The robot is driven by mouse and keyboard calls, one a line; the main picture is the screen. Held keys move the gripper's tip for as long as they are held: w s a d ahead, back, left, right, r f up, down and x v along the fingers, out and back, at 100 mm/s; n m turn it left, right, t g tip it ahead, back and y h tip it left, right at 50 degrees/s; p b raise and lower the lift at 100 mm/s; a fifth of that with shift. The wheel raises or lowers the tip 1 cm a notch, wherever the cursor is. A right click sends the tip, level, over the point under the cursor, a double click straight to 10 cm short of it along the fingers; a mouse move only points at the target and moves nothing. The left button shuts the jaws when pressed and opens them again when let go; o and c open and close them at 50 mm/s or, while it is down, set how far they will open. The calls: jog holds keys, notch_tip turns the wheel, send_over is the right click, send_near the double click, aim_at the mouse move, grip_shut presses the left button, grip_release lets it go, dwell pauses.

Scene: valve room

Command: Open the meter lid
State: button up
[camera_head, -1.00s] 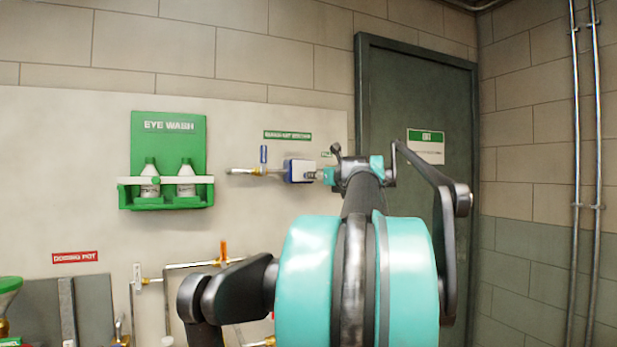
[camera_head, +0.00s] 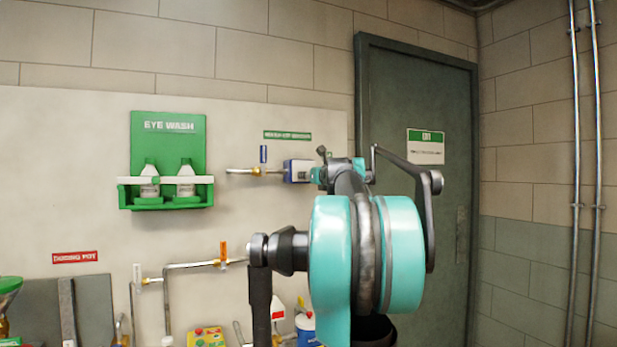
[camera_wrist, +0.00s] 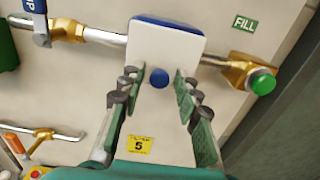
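The meter is a small box on the pipe, white and blue, in the head view (camera_head: 297,171). My gripper (camera_wrist: 160,76) is open, one finger on each side of the knob, with gaps between the fingers and the knob. Whether the fingertips touch the white face I cannot tell. The lid looks closed. In the head view my arm hides most of the gripper (camera_head: 318,177).
A pipe with a blue-handled valve (camera_wrist: 38,22) runs left of the meter. A brass fitting with a green cap (camera_wrist: 262,80) is to the right, under a FILL label (camera_wrist: 244,23). The green eye wash station (camera_head: 168,150) hangs left; a dark door (camera_head: 415,110) is right.

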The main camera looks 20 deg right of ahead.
grip_shut()
